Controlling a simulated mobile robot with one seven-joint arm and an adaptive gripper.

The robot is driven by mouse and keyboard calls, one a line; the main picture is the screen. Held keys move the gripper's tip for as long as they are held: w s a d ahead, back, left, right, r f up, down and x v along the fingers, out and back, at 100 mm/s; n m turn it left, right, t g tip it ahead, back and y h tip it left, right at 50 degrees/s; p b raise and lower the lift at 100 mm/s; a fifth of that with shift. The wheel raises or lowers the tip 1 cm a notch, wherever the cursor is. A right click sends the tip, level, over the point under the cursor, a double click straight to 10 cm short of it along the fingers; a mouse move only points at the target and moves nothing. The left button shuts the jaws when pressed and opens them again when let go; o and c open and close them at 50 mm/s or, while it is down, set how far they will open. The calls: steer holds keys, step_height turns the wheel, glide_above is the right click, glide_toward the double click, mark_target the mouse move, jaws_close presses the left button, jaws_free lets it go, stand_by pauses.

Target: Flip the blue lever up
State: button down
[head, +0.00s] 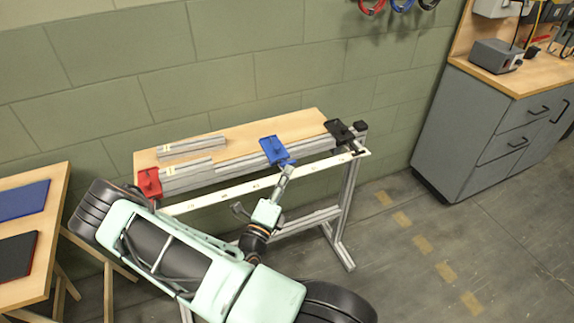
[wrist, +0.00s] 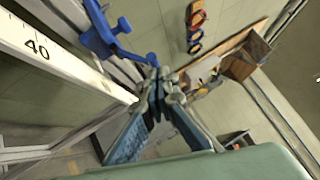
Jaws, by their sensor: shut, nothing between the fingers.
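The blue lever (head: 276,151) is mounted on the aluminium rail of the narrow bench, between a red one and a black one. In the wrist view the blue lever (wrist: 108,34) is at the upper left, with its arm reaching down toward my fingertips. My gripper (head: 287,170) is just in front of and below the blue lever. In the wrist view my gripper (wrist: 158,80) has its fingertips together and empty, close to the end of the blue part. I cannot tell whether they touch it.
A red lever (head: 150,183) and a black lever (head: 340,131) sit on the same rail. A white ruler strip (head: 225,194) runs along the bench front, near my gripper. A grey cabinet (head: 480,130) stands right, and a wooden table (head: 52,215) stands left. Floor at the right is clear.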

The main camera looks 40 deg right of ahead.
mark_target(285, 164)
steer(key=r+n+y+p, duration=0.1)
steer(key=p, duration=0.1)
steer(key=w+r+n+y+p, duration=0.1)
steer(key=p, duration=0.2)
steer(key=r+n+g+y+p, duration=0.1)
steer(key=p, duration=0.2)
steer(key=shift+w+d+r, duration=0.15)
steer(key=shift+w+r, duration=0.1)
steer(key=shift+r, duration=0.1)
steer(key=shift+f+b, duration=0.3)
steer(key=shift+f, duration=0.15)
